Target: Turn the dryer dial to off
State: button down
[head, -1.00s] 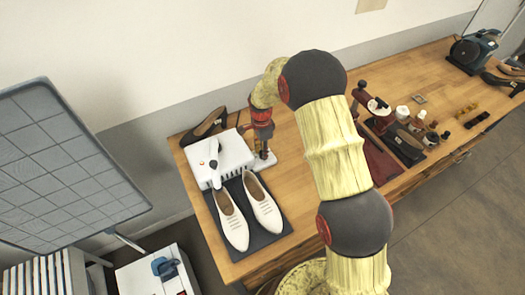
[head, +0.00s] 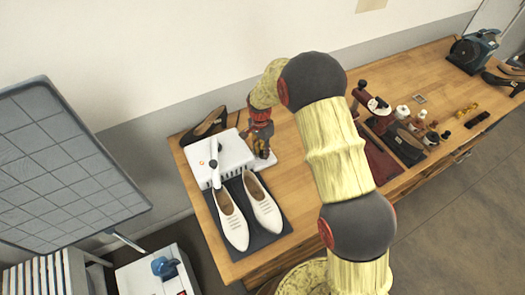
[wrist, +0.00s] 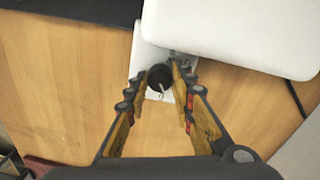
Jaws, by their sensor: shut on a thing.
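The dryer (head: 222,152) is a white box on the bench at the left in the head view; its white top (wrist: 240,35) fills the upper right of the wrist view. A small white plate (wrist: 150,52) sticks out beside it and carries the black round dial (wrist: 158,75). The dial's pale pointer mark faces toward the bottom of the wrist view. The markings on the plate are too small to read. My gripper (wrist: 159,79) is shut on the dial, one finger on each side. In the head view, my gripper (head: 262,150) hides the dial.
White shoes (head: 248,212) stand on a dark mat before the dryer. A dark shoe (head: 207,125) lies behind it. Shoe-care bottles and brushes (head: 415,128) stand farther right. Bare wood (head: 290,170) lies right of the dryer.

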jog(key=n, duration=1.1)
jog(key=shift+r, duration=0.1)
jog(key=n, duration=0.3)
jog(key=shift+n+t, duration=0.3)
jog(key=n, duration=1.1)
jog(key=shift+d+n+p, duration=0.1)
jog(key=shift+n+p, duration=0.2)
jog(key=c, duration=1.5)
grip_release()
jog(key=shift+s, duration=0.1)
